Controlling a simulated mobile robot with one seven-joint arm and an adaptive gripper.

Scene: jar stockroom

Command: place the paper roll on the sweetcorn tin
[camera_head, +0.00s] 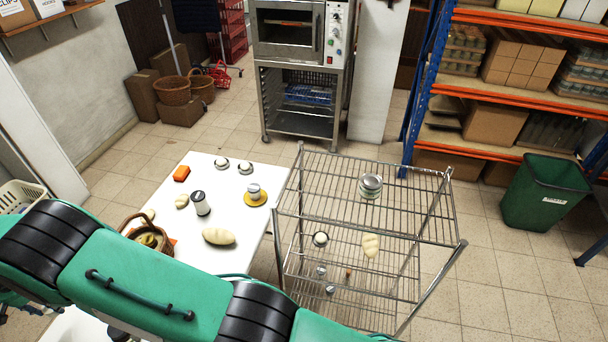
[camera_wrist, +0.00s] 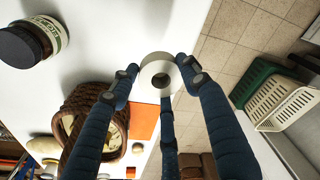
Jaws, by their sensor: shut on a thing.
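In the wrist view the white paper roll (camera_wrist: 156,62) is held between the blue fingers of my gripper (camera_wrist: 160,82), its open end with the hole facing the camera. The roll appears near the edge of the white table. In the head view my arm hides the gripper and roll. I cannot tell for sure which thing is the sweetcorn tin. A small tin-like thing (camera_head: 254,190) stands on a yellow plate (camera_head: 262,202) on the table, and a pale container with a dark top (camera_head: 201,203) stands left of it.
A wicker basket (camera_wrist: 70,103) is close to my gripper on the table (camera_head: 213,170). A jar with a black lid (camera_wrist: 25,45) stands beyond it. A pale loaf-like thing (camera_head: 218,236) lies near the table's front. A wire rack (camera_head: 330,165) adjoins the table's right side.

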